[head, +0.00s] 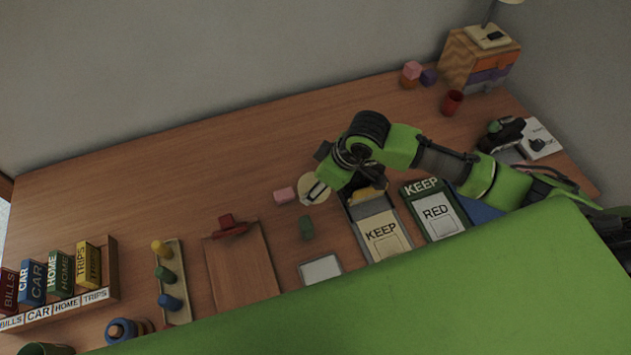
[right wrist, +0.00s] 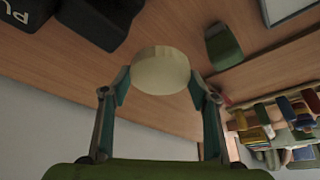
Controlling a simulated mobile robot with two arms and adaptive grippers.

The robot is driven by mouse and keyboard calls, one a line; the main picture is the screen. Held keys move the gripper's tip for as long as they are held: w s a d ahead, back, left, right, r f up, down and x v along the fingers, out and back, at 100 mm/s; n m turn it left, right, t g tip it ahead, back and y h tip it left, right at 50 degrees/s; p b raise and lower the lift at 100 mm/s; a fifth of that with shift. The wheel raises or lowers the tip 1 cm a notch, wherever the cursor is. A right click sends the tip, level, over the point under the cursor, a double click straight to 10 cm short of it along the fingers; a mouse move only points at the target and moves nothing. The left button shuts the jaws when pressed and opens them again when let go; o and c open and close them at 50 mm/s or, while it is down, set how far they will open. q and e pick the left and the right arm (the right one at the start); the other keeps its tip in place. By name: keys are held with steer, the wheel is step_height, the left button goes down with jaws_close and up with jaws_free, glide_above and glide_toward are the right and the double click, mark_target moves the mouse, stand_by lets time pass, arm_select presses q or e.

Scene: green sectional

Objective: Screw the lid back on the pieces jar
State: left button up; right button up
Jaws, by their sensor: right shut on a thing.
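My right gripper (head: 322,184) reaches in from the right over the wooden desk in the head view. It is shut on a round cream disc, likely the lid (head: 312,191), held at its edges. In the right wrist view the lid (right wrist: 160,70) sits between the two fingertips (right wrist: 158,88), with its flat face toward the camera. I cannot tell its height above the desk in the head view. I cannot pick out the pieces jar with certainty; it may be hidden beneath the lid or gripper. My left gripper is not in view.
A clipboard (head: 240,265) and peg board (head: 178,295) lie left. The desk's back left is clear. A large green surface (head: 430,290) covers the front.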

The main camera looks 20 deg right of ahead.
steer(key=s+a+r+b, duration=0.1)
steer(key=s+a+r, duration=0.1)
steer(key=s+r, duration=0.3)
steer(key=s, duration=0.4)
steer(key=shift+s+a, duration=0.2)
steer(key=shift+s, duration=0.2)
steer(key=shift+r, duration=0.15)
steer(key=w+d+r+m+h, duration=0.1)
steer(key=w+d+r+m, duration=0.1)
steer(key=r, duration=0.3)
steer(key=w+d+r+m+h, duration=0.1)
steer(key=w+d+r+m, duration=0.1)
steer(key=w+r+m, duration=0.1)
steer(key=w+d+r+m+t+h, duration=0.1)
steer(key=w+d+r+m, duration=0.2)
steer(key=r, duration=0.4)
steer(key=shift+r+m, duration=0.3)
steer(key=shift+m, duration=0.2)
